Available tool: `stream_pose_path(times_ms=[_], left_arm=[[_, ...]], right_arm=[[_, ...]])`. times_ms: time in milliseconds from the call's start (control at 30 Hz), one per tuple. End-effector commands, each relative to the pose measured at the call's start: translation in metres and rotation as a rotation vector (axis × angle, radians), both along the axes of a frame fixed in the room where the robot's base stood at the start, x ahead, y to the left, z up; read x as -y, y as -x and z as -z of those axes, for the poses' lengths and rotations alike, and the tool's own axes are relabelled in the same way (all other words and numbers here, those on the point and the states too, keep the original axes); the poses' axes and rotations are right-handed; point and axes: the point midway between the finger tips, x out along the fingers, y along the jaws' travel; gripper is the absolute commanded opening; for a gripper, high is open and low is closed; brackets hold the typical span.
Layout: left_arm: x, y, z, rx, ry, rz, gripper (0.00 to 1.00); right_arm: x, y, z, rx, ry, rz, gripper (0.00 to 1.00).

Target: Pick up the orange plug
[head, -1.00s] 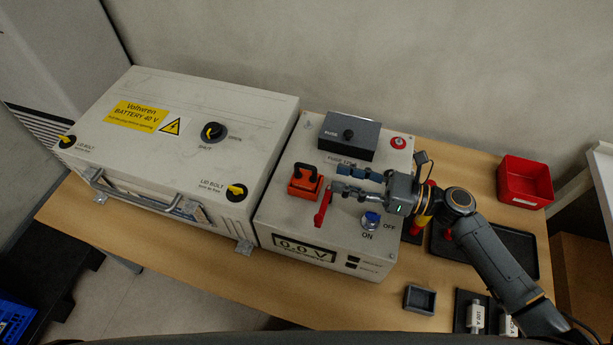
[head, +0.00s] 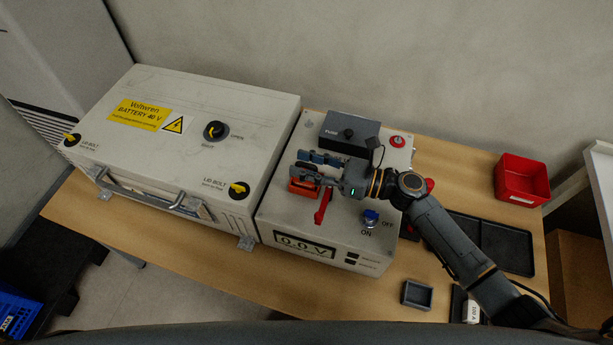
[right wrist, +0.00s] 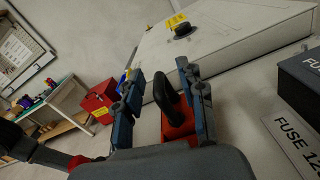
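The orange plug (head: 301,189) with its black handle sits on top of the grey unit, left of the red lever (head: 323,206). My right gripper (head: 303,165) is over the plug and partly hides it in the head view. In the right wrist view, the gripper (right wrist: 166,76) is open, its two blue fingers on either side of the plug's black handle (right wrist: 170,98). The right finger is very close to the handle; a wider gap shows on the left. I cannot tell whether either finger touches. My left gripper is not in view.
The battery box (head: 180,140) stands close on the left. A black fuse holder (head: 349,133) lies just behind the gripper, with a red button (head: 398,141) beyond. A blue switch (head: 370,217) is in front. A red bin (head: 522,180) stands at the right.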

Motion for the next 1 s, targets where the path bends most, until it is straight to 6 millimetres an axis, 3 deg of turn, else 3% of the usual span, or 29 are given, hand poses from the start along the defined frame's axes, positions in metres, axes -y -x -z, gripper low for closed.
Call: stream_pose_path(times_ms=[33, 200, 700, 867, 1000], left_arm=[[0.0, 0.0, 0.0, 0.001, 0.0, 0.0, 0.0], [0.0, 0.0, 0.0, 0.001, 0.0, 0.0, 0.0], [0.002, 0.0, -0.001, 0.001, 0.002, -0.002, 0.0], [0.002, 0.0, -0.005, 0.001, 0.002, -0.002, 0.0], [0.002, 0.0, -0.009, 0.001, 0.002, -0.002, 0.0]], right_arm=[[0.0, 0.0, 0.0, 0.0, 0.0, 0.0, 0.31], [0.0, 0.0, 0.0, 0.0, 0.0, 0.0, 0.0], [0.0, 0.001, -0.003, -0.001, -0.001, -0.002, 0.0], [0.0, 0.001, -0.025, 0.004, -0.003, -0.003, 0.0], [0.0, 0.001, -0.055, 0.006, -0.001, -0.004, 0.0]])
